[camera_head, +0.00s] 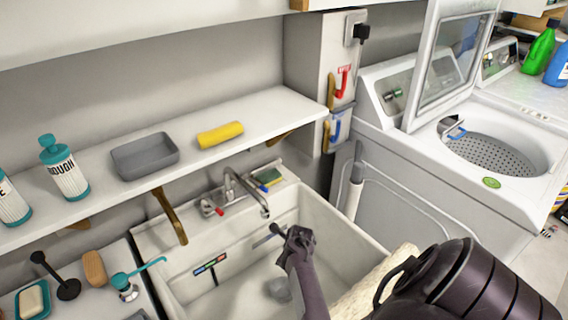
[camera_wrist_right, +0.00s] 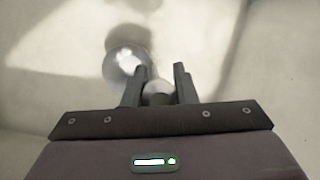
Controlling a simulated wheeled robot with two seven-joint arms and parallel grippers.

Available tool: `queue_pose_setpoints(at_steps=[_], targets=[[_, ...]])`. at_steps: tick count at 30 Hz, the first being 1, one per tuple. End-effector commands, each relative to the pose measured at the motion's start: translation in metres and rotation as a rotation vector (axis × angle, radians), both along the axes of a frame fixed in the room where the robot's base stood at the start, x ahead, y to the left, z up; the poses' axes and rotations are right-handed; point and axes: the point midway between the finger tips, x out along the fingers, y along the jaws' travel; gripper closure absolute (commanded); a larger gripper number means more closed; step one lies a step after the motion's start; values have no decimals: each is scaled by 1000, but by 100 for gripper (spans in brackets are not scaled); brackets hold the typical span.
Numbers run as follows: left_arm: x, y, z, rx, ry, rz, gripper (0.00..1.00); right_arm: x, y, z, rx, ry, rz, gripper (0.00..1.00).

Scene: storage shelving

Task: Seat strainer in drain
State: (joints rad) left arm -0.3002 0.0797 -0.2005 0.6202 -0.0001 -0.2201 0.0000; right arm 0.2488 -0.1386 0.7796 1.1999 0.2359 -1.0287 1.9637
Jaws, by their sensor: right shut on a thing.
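My right gripper (camera_head: 274,231) reaches over the white sink (camera_head: 332,222) from the lower right in the head view. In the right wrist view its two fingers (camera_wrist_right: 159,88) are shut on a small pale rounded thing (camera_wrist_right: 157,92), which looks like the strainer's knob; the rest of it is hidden. A shiny round metal piece (camera_wrist_right: 125,64), likely the drain, lies beyond the fingertips, a little left, partly in shadow. The held thing appears apart from it, but the depth is hard to judge. In the head view I cannot make out the drain clearly. My left gripper is not in view.
A faucet (camera_head: 240,188) stands at the sink's back edge, near my right gripper. A washing machine (camera_head: 440,170) stands at the right. The sink's basin is mostly clear.

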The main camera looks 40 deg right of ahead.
Motion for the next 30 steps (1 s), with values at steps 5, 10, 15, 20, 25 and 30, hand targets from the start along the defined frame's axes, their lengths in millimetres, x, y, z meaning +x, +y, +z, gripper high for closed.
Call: queue_pose_setpoints(at_steps=[5,10,15,20,25,30], targets=[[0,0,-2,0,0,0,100,0,0,-3,0,-1,0,100],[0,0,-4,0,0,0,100,0,0,-4,0,-1,0,100],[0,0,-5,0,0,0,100,0,0,-6,0,-1,0,100],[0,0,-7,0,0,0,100,0,0,-8,0,-1,0,100],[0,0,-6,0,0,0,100,0,0,-8,0,0,0,58],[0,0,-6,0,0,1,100,0,0,-8,0,0,0,49]])
